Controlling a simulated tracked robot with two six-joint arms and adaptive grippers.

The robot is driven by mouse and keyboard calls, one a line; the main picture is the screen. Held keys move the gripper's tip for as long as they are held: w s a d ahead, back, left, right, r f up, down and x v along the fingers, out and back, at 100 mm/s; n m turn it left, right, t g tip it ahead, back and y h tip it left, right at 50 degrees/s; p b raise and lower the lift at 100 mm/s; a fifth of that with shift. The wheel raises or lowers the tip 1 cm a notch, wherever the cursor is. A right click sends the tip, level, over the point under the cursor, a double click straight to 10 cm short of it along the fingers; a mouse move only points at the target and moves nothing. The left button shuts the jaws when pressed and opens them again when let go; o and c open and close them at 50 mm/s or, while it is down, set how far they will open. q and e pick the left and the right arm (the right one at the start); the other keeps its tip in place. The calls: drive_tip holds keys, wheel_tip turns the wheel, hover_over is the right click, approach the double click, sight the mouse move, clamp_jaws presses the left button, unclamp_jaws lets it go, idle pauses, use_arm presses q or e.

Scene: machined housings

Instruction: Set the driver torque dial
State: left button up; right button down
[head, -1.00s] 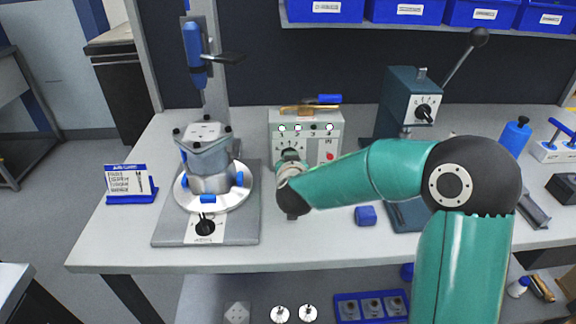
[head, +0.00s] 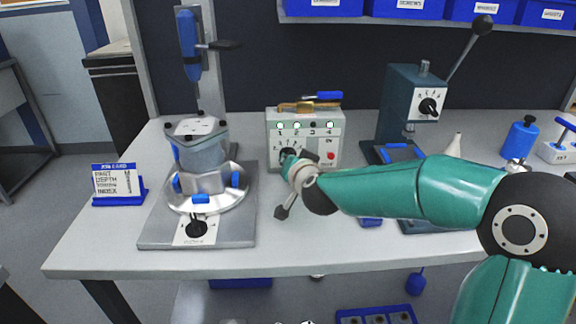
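A pale grey control box (head: 312,147) stands at the back of the bench, with a row of numbered lamps and a red button on its front. Its black dial (head: 288,152), with tick marks around it, is low on the left of the front and partly covered by my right arm. My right gripper (head: 287,160) is at the dial, mostly hidden behind its own wrist; contact and finger opening cannot be made out. A blue driver (head: 189,47) hangs on the post at left. My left gripper is not in view.
A fixture with a metal housing (head: 199,155) and a base knob (head: 196,229) stands left of the box. A job card (head: 118,182) is at far left. A dark press (head: 412,105) with its own dial (head: 429,106) stands right. The front bench edge is clear.

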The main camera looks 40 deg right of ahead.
drive_tip(key=shift+a+f, duration=0.15)
drive_tip(key=shift+f, duration=0.05)
drive_tip(key=c, duration=1.3)
unclamp_jaws()
drive_tip(key=shift+w, duration=0.15)
drive_tip(key=shift+o, duration=0.6)
drive_tip(key=v, duration=1.1)
drive_tip(key=shift+r, duration=0.1)
drive_tip(key=shift+s+a+r, duration=0.1)
drive_tip(key=shift+s, duration=0.35)
